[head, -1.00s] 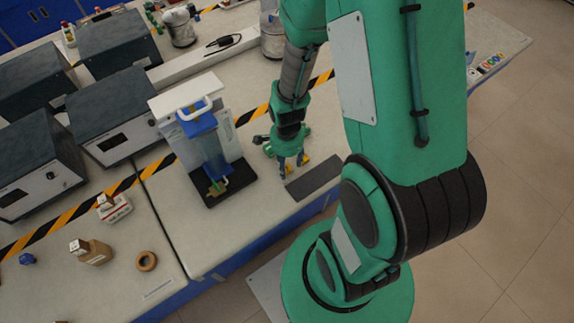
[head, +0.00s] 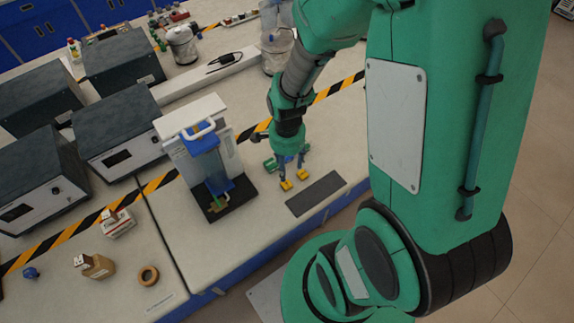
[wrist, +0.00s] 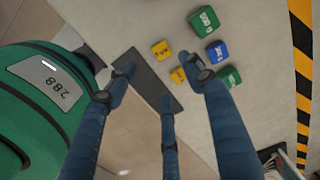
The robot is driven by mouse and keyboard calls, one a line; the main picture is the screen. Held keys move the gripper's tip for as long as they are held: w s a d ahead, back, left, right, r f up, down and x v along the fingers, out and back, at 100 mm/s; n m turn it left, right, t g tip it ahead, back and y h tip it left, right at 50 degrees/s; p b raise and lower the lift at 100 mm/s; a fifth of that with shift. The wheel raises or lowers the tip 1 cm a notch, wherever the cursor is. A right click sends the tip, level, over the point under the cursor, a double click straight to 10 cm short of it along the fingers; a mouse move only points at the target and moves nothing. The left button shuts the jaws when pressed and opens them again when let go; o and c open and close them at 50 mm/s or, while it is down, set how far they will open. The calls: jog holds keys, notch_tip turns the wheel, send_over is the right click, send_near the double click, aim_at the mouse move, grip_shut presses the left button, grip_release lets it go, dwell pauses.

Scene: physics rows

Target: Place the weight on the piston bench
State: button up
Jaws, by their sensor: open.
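The piston bench (head: 188,165) stands on the table with a dark base, a blue cylinder and a white handle on a pale top plate. To its right lie small block weights. In the wrist view they are two green ones (wrist: 204,21) (wrist: 228,77), a blue one (wrist: 217,51), a larger yellow one (wrist: 162,50) and a smaller yellow one (wrist: 178,75). My gripper (head: 291,160) is open and empty above the weights, its fingers spread. In the wrist view it (wrist: 160,78) shows blue fingers over the dark strip, with the smaller yellow weight by one fingertip.
A dark flat strip (head: 315,194) lies near the table's front edge. Dark boxy instruments (head: 118,145) stand left of the bench. Clear table lies between bench and strip.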

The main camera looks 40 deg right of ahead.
dwell(0.4)
jog(key=s+a+r+n+t, duration=0.2)
jog(key=r+n, duration=0.3)
jog(key=r, duration=0.6)
jog(key=s+a+r+n+t, duration=0.1)
jog(key=s+a+r+n, duration=0.2)
jog(key=r+n, duration=0.3)
jog(key=s+a+r+n+t, duration=0.2)
jog(key=a+r+n, duration=0.3)
jog(key=r, duration=1.1)
jog(key=shift+s+r+n+t, duration=0.15)
jog(key=shift+s+n+t, duration=0.15)
jog(key=shift+s, duration=0.1)
